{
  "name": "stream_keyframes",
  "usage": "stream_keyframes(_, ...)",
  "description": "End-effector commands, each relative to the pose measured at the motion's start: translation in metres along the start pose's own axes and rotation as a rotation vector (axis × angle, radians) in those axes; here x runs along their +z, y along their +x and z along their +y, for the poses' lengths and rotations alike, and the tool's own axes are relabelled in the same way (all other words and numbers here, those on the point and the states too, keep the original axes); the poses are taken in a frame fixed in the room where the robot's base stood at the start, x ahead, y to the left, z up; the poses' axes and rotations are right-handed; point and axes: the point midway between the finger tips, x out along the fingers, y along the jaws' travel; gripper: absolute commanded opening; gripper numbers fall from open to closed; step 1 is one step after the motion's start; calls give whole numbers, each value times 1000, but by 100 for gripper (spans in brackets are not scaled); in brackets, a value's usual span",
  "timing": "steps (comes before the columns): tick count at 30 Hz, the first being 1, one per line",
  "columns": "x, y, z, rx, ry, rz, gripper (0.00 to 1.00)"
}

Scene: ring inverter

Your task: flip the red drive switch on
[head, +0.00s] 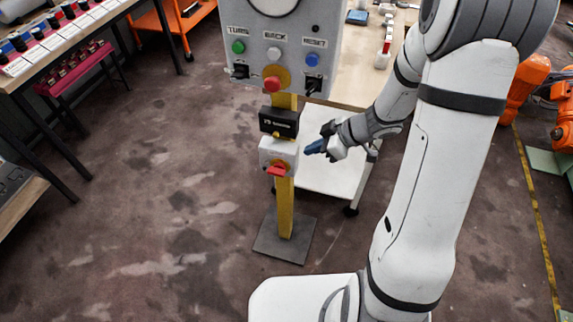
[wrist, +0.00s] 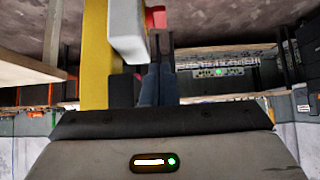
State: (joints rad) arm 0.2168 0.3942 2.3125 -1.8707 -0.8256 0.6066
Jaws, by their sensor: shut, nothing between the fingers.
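The red drive switch (head: 277,170) is a red handle on a yellow plate, on the front of a light grey box (head: 266,150) on a yellow post. The handle looks roughly level in the head view. In the wrist view, which looks upside down, the red switch (wrist: 155,17) shows at the top beside the pale box (wrist: 126,30). My gripper (head: 308,149) is right of the box in the head view, with blue fingers pressed together and empty. In the wrist view the fingers (wrist: 159,45) point toward the red handle; whether they touch it is unclear.
A white cart (head: 330,180) stands behind my gripper. The post's dark base plate (head: 285,238) lies on open floor to the left.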

Motion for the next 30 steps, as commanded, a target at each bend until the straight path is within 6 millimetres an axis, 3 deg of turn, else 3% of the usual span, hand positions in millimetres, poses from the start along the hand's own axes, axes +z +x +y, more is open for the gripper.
stream_keyframes(5, 1, 14, 0, -2, 0, -1, 0)
stream_keyframes(18, 2, 104, 0, -2, -1, -2, 0)
stream_keyframes(24, 23, 122, 1, 2, 3, -2, 0)
stream_keyframes(30, 29, 128, 1, 3, 2, -1, 0)
